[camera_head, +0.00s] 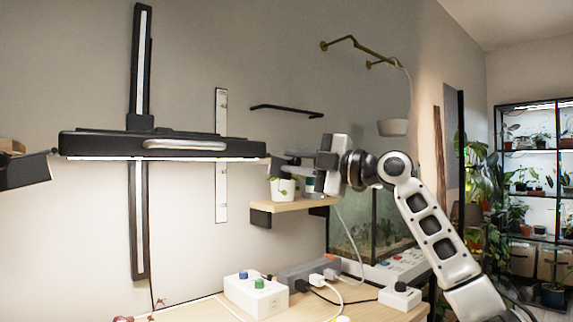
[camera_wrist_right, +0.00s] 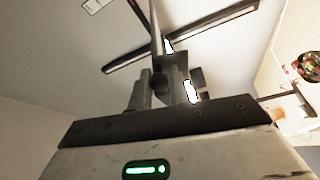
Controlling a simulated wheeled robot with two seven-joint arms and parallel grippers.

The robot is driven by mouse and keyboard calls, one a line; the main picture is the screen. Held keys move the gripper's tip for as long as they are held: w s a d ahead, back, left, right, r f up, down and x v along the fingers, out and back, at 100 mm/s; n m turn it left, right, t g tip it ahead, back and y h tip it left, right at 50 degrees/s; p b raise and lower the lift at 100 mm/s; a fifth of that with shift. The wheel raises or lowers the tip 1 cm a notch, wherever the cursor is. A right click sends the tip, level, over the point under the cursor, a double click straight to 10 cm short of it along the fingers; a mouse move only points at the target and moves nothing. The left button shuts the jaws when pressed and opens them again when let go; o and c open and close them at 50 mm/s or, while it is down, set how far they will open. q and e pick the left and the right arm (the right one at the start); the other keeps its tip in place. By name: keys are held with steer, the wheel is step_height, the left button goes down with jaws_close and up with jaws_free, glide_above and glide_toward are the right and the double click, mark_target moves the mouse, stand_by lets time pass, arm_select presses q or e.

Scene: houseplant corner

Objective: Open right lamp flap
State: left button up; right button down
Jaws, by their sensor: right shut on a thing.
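The black lamp (camera_head: 105,146) is a long bar on a vertical wall rail, with a lit strip along its lower edge and a silver handle on its front. The left flap (camera_head: 25,172) sticks out at the lamp's left end. My right gripper (camera_head: 284,162) is at the lamp's right end, shut on the right flap, which my fingers largely hide in the head view. In the right wrist view a thin grey plate, the right flap (camera_wrist_right: 156,32), stands edge-on between the fingers (camera_wrist_right: 160,85).
A wooden shelf (camera_head: 292,204) with a small potted plant (camera_head: 283,187) is just below my right gripper. A glass tank (camera_head: 365,225) stands behind my right arm. A white box with knobs (camera_head: 256,296) and power strips sit on the table below.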

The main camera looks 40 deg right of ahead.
steer(key=c, duration=1.4)
jaws_free()
steer(key=shift+o, duration=0.2)
arm_select(q)
steer(key=shift+h, duration=0.5)
steer(key=f+b, duration=0.1)
steer(key=d+f+b, duration=0.1)
steer(key=f+b, duration=0.1)
steer(key=w+d+f+b, duration=0.1)
steer(key=b, duration=0.1)
steer(key=shift+d+f, duration=0.1)
steer(key=shift+f, duration=0.3)
arm_select(e)
steer(key=v, duration=1.6)
arm_select(q)
steer(key=shift+s+f+g, duration=0.1)
steer(key=shift+f+g, duration=0.1)
steer(key=shift+g, duration=0.1)
arm_select(e)
steer(key=shift+f, duration=0.15)
